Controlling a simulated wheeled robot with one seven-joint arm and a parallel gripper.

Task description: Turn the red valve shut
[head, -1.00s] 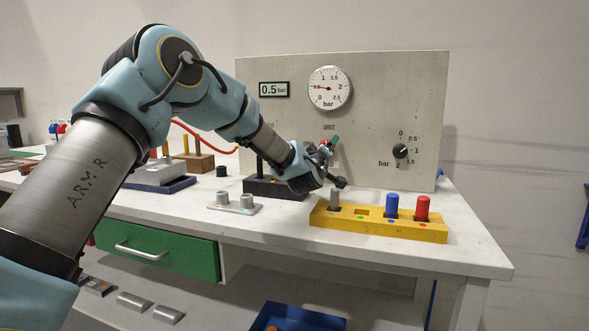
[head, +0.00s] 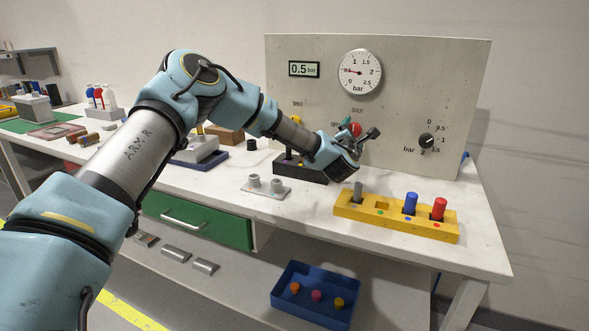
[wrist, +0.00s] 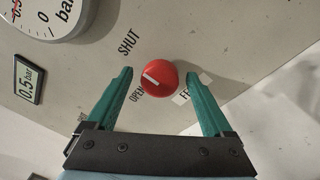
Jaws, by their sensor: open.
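The red valve (head: 355,129) is a round knob on the upright grey panel (head: 300,105), partly covered by my gripper in the head view. In the wrist view the red valve (wrist: 166,84) shows whole, with a white mark slanting toward the upper left. The word SHUT is above left of it and OPEN below left. My gripper (wrist: 159,73) is open, with one teal finger on each side of the knob and a visible gap at each. I cannot tell how far the fingertips are from the panel. My gripper (head: 359,130) faces the panel in the head view.
A round gauge (head: 360,72) and a display (head: 304,69) reading 0.5 bar are on the panel. A black knob (head: 427,141) is at its right. A yellow block (head: 370,221) with pegs and a grey fixture (head: 267,193) stand on the table below. A blue bin (head: 287,307) is lower down.

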